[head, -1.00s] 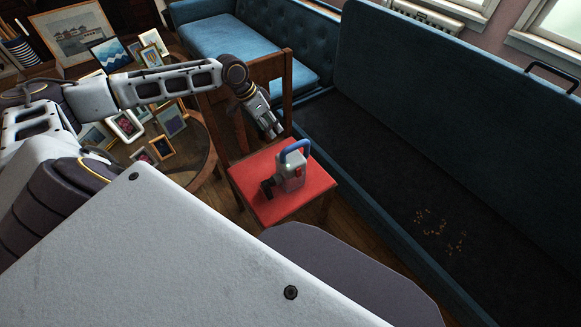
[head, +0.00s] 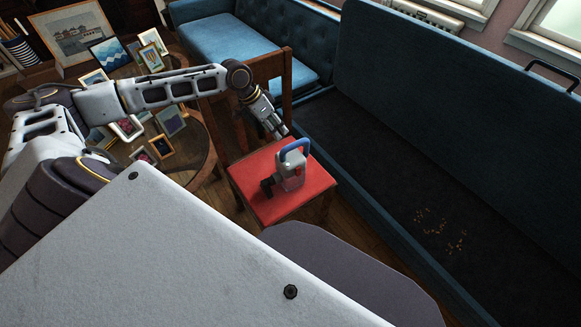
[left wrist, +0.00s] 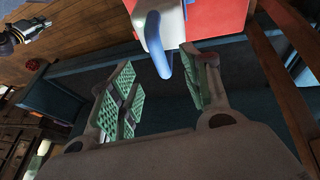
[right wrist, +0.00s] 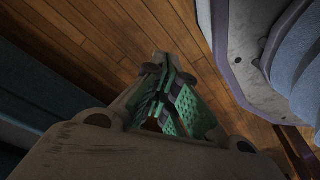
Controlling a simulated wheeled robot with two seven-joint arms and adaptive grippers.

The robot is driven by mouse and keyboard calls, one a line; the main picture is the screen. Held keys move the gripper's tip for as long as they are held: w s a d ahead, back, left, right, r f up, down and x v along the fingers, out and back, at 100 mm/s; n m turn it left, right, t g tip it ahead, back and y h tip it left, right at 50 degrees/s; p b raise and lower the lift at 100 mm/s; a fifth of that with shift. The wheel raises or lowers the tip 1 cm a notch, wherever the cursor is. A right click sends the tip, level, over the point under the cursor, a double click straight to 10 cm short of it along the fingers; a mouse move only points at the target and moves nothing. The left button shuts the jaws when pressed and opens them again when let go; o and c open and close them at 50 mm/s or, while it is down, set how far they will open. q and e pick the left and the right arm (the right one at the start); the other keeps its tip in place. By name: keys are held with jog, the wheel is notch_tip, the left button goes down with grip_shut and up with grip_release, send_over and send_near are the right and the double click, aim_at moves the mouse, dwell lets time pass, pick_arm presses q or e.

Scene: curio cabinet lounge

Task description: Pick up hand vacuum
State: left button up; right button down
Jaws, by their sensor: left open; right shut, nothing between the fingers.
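The hand vacuum (head: 291,177) is grey with a blue loop handle and a dark nozzle. It stands upright on the red seat of a wooden chair (head: 262,207). My left gripper (head: 282,133) is just behind and above the vacuum's handle. In the left wrist view its green-padded fingers (left wrist: 162,95) are spread apart, and the blue handle (left wrist: 157,48) lies just beyond and between the fingertips, with no clear contact. My right gripper (right wrist: 163,95) shows only in the right wrist view, shut and empty above the wooden floor.
A dark blue bench with its lid raised (head: 400,175) stands right of the chair, with crumbs inside. A round glass table (head: 205,150) with several picture frames is under my left arm. The chair's wooden back (head: 262,70) rises close to the left gripper.

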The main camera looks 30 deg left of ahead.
aim_at(287, 146)
pick_arm(q)
jog(key=shift+b+x, duration=0.55)
jog(key=shift+x, duration=2.7)
pick_arm(e)
jog(key=r, duration=0.1)
jog(key=w+a+r, duration=0.1)
jog(key=r, duration=0.1)
jog(key=shift+w+a+r, duration=0.15)
jog(key=shift+w+a, duration=0.15)
jog(key=shift+a, duration=0.05)
jog(key=shift+s, duration=0.1)
pick_arm(q)
jog(key=shift+d+f, duration=0.1)
jog(key=shift+f, duration=0.05)
jog(key=shift+d+f, duration=0.25)
jog(key=shift+f, duration=0.2)
jog(key=shift+w+d+f+b, duration=0.1)
jog(key=shift+d+f+b, duration=0.2)
jog(key=shift+f+b, duration=0.25)
jog(key=shift+x, duration=1.3)
pick_arm(e)
jog(key=shift+w+a+r, duration=0.2)
jog(key=shift+r, duration=0.4)
jog(key=shift+w+a+r, duration=0.15)
jog(key=shift+a+r, duration=0.05)
jog(key=shift+r, duration=0.45)
jog(key=shift+w+a+r, duration=0.2)
jog(key=shift+r, duration=0.4)
